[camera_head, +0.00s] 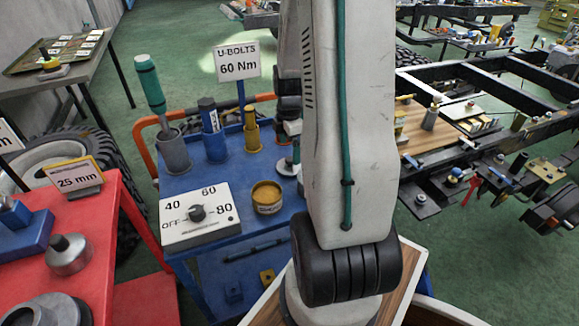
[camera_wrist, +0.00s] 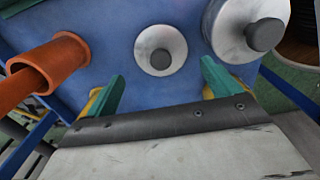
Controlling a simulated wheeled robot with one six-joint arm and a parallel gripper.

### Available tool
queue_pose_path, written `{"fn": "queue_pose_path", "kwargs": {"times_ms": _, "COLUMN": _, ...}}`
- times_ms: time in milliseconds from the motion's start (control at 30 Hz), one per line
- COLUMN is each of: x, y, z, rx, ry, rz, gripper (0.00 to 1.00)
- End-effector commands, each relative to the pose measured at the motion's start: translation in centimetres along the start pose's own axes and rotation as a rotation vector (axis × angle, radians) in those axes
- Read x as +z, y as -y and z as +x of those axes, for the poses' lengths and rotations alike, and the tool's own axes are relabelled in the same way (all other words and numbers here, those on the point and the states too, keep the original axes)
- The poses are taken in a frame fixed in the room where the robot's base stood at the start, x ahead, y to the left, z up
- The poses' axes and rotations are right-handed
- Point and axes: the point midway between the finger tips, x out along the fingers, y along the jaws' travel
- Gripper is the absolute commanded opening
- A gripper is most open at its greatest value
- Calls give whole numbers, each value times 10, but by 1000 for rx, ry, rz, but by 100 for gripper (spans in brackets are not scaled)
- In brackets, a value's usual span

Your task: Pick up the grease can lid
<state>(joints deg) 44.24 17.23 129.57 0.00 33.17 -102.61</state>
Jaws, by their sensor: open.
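In the wrist view, a small silver disc with a dark round knob (camera_wrist: 160,50) lies on the blue cart top, ahead of the gap between my fingers; it looks like the lid. A larger silver knobbed piece (camera_wrist: 232,28) stands to its right. My gripper (camera_wrist: 163,86) is open and empty, its two green-tipped fingers apart and short of the disc in the picture. In the head view, an open grease can (camera_head: 268,197) with tan contents stands on the cart. A silver disc (camera_head: 286,168) shows partly behind my arm, which hides most of my gripper there.
The blue cart (camera_head: 205,185) also holds a dial box (camera_head: 199,216), a green-handled tool (camera_head: 150,85) in a grey cup, and blue and yellow upright pieces. A red table (camera_head: 125,215) stands left.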

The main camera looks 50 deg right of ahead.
Motion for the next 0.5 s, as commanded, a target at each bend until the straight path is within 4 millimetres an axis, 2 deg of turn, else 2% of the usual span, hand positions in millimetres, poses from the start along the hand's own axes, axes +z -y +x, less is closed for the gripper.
{"fn": "queue_pose_path", "kwargs": {"times_ms": 300, "x": 1, "y": 2, "z": 45, "rx": -5, "ry": -1, "rz": 1, "gripper": 89}}
{"fn": "queue_pose_path", "kwargs": {"times_ms": 500, "x": 1, "y": 2, "z": 58, "rx": 0, "ry": 0, "rz": 1, "gripper": 89}}
